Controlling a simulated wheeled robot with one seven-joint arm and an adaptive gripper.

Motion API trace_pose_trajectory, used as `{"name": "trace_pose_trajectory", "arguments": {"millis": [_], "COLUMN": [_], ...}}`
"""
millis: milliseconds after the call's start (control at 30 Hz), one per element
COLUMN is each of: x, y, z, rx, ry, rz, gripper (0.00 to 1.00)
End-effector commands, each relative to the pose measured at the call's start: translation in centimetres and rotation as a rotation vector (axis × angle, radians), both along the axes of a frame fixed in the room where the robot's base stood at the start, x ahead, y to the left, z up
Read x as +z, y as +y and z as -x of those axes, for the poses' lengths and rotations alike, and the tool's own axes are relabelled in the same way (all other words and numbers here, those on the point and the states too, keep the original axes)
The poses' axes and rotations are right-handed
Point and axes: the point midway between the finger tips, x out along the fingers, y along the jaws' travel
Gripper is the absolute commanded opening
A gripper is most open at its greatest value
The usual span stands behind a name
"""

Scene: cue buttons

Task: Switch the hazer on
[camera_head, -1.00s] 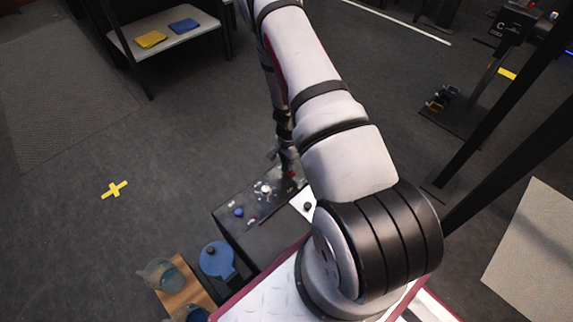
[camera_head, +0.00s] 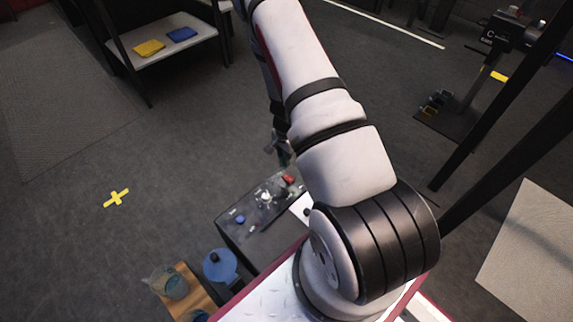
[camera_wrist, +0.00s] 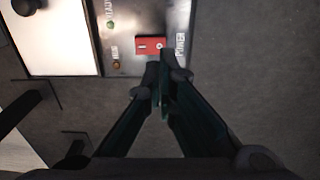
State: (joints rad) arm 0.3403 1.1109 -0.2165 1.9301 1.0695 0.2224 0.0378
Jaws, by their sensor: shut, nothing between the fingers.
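The black control box (camera_head: 272,236) stands low in front of my base, with a grey panel on top. A red rocker switch (camera_head: 288,179) sits at the panel's right end. In the wrist view the red switch (camera_wrist: 150,46) carries a dash and a circle, beside the word POWER. Which side is pressed I cannot tell. My gripper (camera_wrist: 163,72) is shut and empty, its tips just below the switch's right part in that view; contact is not clear. In the head view my gripper (camera_head: 283,157) is beyond the panel's far edge, partly behind my arm.
A green lamp (camera_wrist: 110,25) and an amber lamp (camera_wrist: 116,65) sit left of the switch. The panel also has a white knob (camera_head: 265,196) and a blue button (camera_head: 240,219). A blue-lidded item (camera_head: 220,266) and a wooden board (camera_head: 196,292) lie to the left.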

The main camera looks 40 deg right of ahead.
Motion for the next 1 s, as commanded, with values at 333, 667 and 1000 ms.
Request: {"name": "trace_pose_trajectory", "arguments": {"millis": [333,667,1000], "x": [6.2,7.0,7.0], "y": [0.1,0.0,0.0], "z": [-0.8,-0.9,-0.9], "rx": [0.001,-0.001,-0.001], "ry": [0.000,0.001,0.001], "rz": [0.000,-0.001,0.000], "gripper": [0.00,0.00,0.00]}}
